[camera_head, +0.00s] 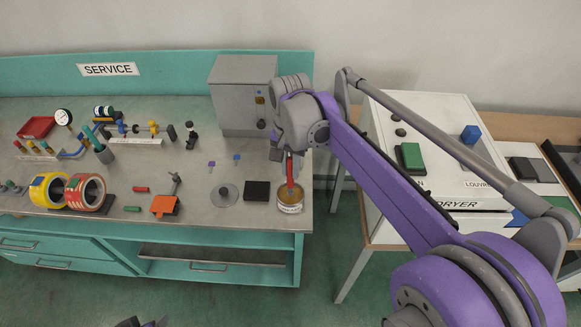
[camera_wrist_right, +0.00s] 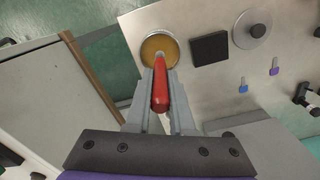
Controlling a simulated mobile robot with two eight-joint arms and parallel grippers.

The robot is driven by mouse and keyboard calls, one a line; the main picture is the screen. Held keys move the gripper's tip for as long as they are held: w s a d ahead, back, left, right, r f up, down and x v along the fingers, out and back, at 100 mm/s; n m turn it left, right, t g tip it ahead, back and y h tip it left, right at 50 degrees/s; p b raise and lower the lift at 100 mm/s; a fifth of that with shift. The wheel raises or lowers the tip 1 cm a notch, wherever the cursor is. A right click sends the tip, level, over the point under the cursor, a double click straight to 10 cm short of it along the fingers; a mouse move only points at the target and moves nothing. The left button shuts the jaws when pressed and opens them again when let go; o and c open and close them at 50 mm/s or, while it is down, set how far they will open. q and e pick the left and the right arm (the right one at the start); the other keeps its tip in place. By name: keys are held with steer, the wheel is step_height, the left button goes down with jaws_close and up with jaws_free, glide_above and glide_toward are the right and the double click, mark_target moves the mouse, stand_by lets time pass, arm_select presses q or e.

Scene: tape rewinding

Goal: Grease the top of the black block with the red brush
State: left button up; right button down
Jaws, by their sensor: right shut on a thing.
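My right gripper (camera_head: 291,156) is shut on the red brush (camera_head: 290,174), which points down. In the right wrist view the red handle (camera_wrist_right: 161,92) lies between the two grey fingers (camera_wrist_right: 160,76). The lower end of the brush is over or in a round tin of yellow-brown grease (camera_head: 290,208), seen also in the wrist view (camera_wrist_right: 159,40); I cannot tell how deep it reaches. The black block (camera_head: 257,191) lies flat just left of the tin, apart from the brush, and shows in the wrist view (camera_wrist_right: 210,48). A small dark and purple part of my left arm shows at the bottom edge.
A grey disc with a knob (camera_head: 226,194) lies left of the block. A grey cabinet (camera_head: 243,95) stands behind. Tape rolls (camera_head: 86,192) and an orange piece (camera_head: 164,206) are further left. The white dryer (camera_head: 440,150) stands right, across a gap from the bench.

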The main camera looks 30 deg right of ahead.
mark_target(291, 159)
arm_select(q)
steer(key=shift+s+f, duration=0.1)
steer(key=shift+f, duration=0.25)
arm_select(e)
steer(key=shift+f, duration=0.65)
stand_by(1.0)
steer(key=shift+r+p, duration=1.9)
steer(key=shift+r, duration=1.7)
arm_select(q)
steer(key=r, duration=0.2)
steer(key=w+r, duration=0.2)
steer(key=r, duration=0.1)
steer(key=shift+r, duration=0.3)
steer(key=shift+s, duration=0.15)
arm_select(e)
steer(key=shift+s+f, duration=0.1)
steer(key=shift+s, duration=0.05)
